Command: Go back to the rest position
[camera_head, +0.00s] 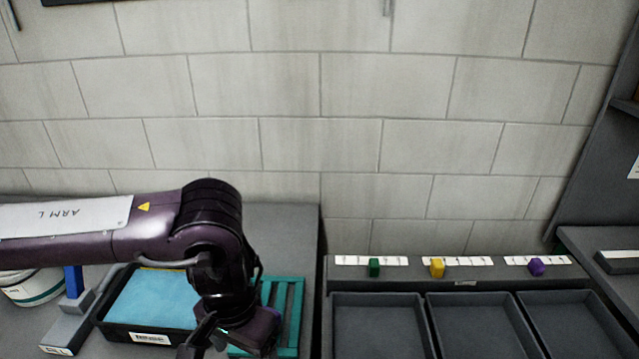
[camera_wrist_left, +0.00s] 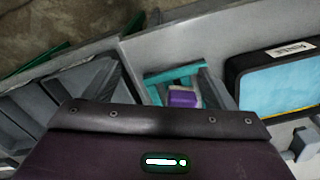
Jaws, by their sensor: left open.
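My left arm comes in from the left in the head view and bends down at its wrist. My left gripper (camera_head: 205,338) hangs at the lower edge of that view, in front of the teal slatted rack (camera_head: 290,305), with its fingertips mostly hidden or cut off. It is open. In the left wrist view the dark purple gripper housing fills the bottom. Beyond it a purple block (camera_wrist_left: 183,97) sits on the teal rack (camera_wrist_left: 160,88); the arm hides this block in the head view. My right gripper is not in view.
A black bin with a blue pad (camera_head: 152,300) lies left of the wrist, with a white tub (camera_head: 32,288) farther left. Dark trays (camera_head: 378,325) stand right. Green (camera_head: 374,267), yellow (camera_head: 437,267) and purple (camera_head: 536,266) pieces sit on the ledge behind them.

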